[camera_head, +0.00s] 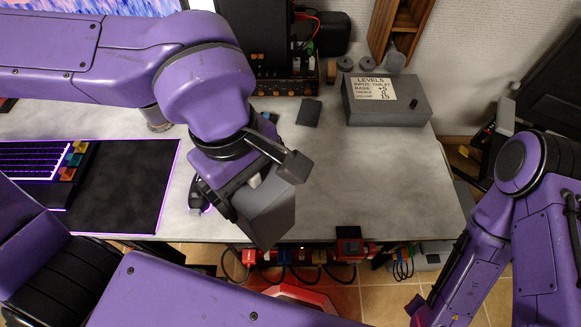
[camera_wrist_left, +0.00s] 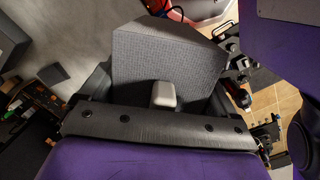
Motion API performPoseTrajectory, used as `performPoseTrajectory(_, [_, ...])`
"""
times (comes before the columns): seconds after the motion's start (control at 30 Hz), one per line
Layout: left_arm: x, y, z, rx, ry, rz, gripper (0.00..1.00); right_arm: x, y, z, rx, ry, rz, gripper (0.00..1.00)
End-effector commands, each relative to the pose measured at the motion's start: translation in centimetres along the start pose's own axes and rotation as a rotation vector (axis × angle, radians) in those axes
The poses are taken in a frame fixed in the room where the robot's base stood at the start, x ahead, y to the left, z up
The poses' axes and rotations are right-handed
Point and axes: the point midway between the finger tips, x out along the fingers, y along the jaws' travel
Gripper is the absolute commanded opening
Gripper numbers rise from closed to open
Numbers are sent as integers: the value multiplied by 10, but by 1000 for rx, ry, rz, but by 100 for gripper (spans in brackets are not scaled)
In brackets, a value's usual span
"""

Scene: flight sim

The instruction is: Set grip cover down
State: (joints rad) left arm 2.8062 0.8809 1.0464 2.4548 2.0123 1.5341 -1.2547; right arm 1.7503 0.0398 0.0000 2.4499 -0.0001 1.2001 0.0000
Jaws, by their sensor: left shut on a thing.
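The grip cover, a dark grey angular block (camera_head: 268,212), is held in my left gripper (camera_head: 259,186) above the front edge of the desk. My left gripper is shut on it, with one finger on each side. In the left wrist view the cover (camera_wrist_left: 168,62) shows a broad textured grey face between the fingers, and a small pale block (camera_wrist_left: 163,94) shows in front of it. The cover's underside is hidden, and I cannot tell its exact height above the desk. My right arm is at the right, but its gripper is not in view.
The marble-look desk (camera_head: 370,190) is clear to the right of my left gripper. A grey box labelled LEVELS (camera_head: 388,105) stands at the back right. A small dark flat piece (camera_head: 309,112) lies at the back. A black mat (camera_head: 120,185) and keyboard (camera_head: 35,160) lie left.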

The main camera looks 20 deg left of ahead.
Motion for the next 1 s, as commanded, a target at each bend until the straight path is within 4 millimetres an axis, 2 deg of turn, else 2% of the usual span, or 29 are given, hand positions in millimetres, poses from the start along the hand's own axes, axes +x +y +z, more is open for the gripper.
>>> performPoseTrajectory(0.07, [5,9,-6,-7,0,-5,58,-2,0,0,0,-1,1,43])
performPoseTrajectory(0.33, [39,77,-47,-7,3,-6,58,-9,1,-3,0,-1,1,43])
performPoseTrajectory(0.4, [59,88,-54,-5,2,-8,58,-7,1,-3,0,-1,1,43])
performPoseTrajectory(0.5, [76,100,-64,-4,2,-5,58,-7,1,-3,0,-1,0,43])
performPoseTrajectory(0.67, [92,112,-71,-3,1,-3,58,-8,1,-3,0,0,0,43])
performPoseTrajectory(0.83, [122,114,-77,-1,1,-5,58,-5,1,-2,0,-1,0,43])
performPoseTrajectory(1.0, [128,114,-78,-2,0,-1,58,-5,0,-2,0,0,0,43])
